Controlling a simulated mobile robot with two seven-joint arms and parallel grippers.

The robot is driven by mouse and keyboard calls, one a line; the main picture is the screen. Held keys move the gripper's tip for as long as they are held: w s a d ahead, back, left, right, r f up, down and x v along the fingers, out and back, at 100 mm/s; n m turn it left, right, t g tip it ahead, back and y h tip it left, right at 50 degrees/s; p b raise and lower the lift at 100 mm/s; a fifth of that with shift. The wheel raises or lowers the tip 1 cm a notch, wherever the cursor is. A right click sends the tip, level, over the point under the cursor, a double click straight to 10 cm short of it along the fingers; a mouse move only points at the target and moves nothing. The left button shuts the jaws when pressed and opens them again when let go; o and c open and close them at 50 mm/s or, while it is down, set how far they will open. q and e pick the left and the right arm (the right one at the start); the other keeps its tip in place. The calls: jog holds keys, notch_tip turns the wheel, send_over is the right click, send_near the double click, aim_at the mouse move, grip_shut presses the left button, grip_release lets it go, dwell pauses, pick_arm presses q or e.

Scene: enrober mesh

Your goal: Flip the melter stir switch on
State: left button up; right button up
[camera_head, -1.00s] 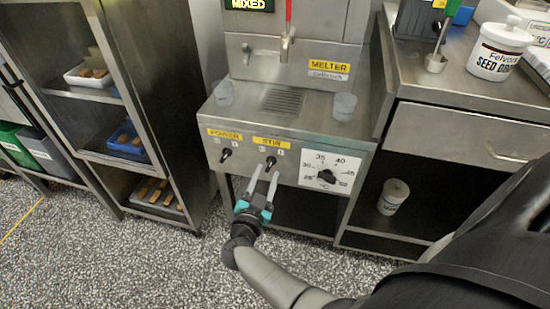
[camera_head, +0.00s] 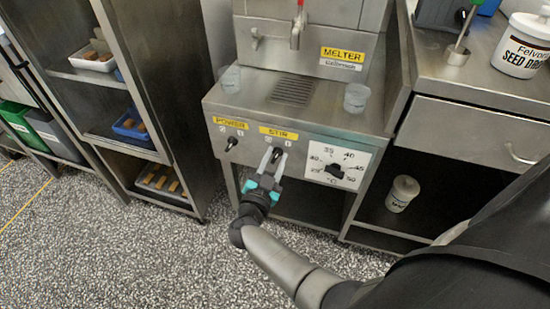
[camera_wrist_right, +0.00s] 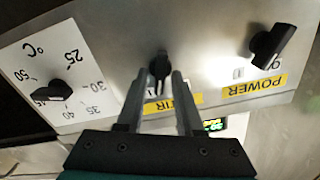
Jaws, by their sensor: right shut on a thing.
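The melter (camera_head: 300,120) is a steel cabinet with a front panel. Its stir switch (camera_head: 277,153) is a small black lever under the yellow STIR label (camera_head: 279,133). It also shows in the wrist view (camera_wrist_right: 159,64). My right gripper (camera_head: 272,160) is at the panel, with its two grey fingers on either side of the lever; they also show in the wrist view (camera_wrist_right: 158,80). It is shut on the stir switch. The fingers partly hide the lever's lower part in the head view. My left gripper is not in view.
The power switch (camera_head: 231,143) is left of the stir switch, and the temperature dial (camera_head: 334,170) is right of it. Clear cups (camera_head: 356,97) stand on the melter's ledge. A tray rack (camera_head: 165,110) stands left; a steel counter (camera_head: 480,85) with a seed tub (camera_head: 520,45) is right.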

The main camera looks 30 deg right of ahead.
grip_shut()
jog(key=shift+m, duration=0.5)
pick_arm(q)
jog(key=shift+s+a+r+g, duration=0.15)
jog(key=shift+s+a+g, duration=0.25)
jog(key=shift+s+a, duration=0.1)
pick_arm(e)
jog(key=shift+m, duration=0.5)
jog(key=o, duration=0.6)
grip_release()
